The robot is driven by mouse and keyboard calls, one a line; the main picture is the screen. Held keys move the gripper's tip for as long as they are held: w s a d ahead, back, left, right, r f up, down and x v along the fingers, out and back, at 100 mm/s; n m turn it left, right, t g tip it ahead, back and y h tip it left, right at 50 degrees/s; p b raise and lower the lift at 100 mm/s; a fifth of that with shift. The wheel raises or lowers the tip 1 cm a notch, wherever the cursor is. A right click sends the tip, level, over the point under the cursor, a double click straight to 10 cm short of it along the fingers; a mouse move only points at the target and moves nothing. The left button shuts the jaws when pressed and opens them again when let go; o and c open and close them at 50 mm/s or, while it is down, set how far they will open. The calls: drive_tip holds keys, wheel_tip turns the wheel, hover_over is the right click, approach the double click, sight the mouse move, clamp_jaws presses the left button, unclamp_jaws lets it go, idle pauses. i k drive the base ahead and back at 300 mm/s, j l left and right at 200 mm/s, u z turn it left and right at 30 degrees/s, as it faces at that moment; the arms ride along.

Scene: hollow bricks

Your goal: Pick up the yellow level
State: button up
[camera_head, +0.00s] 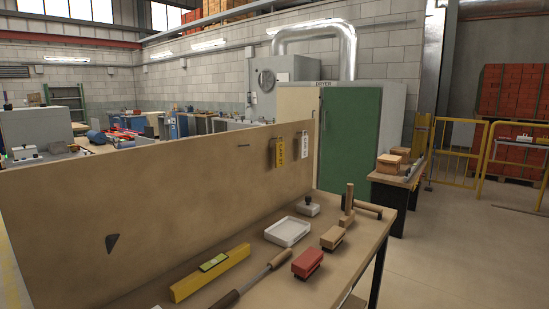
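The yellow level (208,274) lies on the wooden workbench, close to the bench's back panel. It is a long yellow bar with a green vial piece near its middle, set at a slant from lower left to upper right. It looks unobstructed. My gripper is not in view.
Right of the level on the bench (325,278) lie a long dark tool with a wooden handle (281,259), a red block (307,262), a tan block (333,237) and a white tray (287,231). A wooden-handled tool (348,207) stands near the far end. The back panel (160,205) rises behind the level.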

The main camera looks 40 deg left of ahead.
sight(209, 270)
drive_tip(key=i+l+u, duration=0.1)
drive_tip(key=i+u, duration=0.4)
drive_tip(key=i+l+u, duration=0.2)
drive_tip(key=i+u, duration=0.15)
drive_tip(key=u, duration=0.15)
drive_tip(key=i+l+u, duration=0.65)
drive_tip(key=l+u, duration=0.35)
drive_tip(key=i+l+u, duration=0.2)
drive_tip(key=l, duration=0.15)
drive_tip(key=l+u, duration=0.25)
drive_tip(key=l, duration=0.15)
drive_tip(key=i+l+u, duration=0.2)
drive_tip(key=l, duration=0.2)
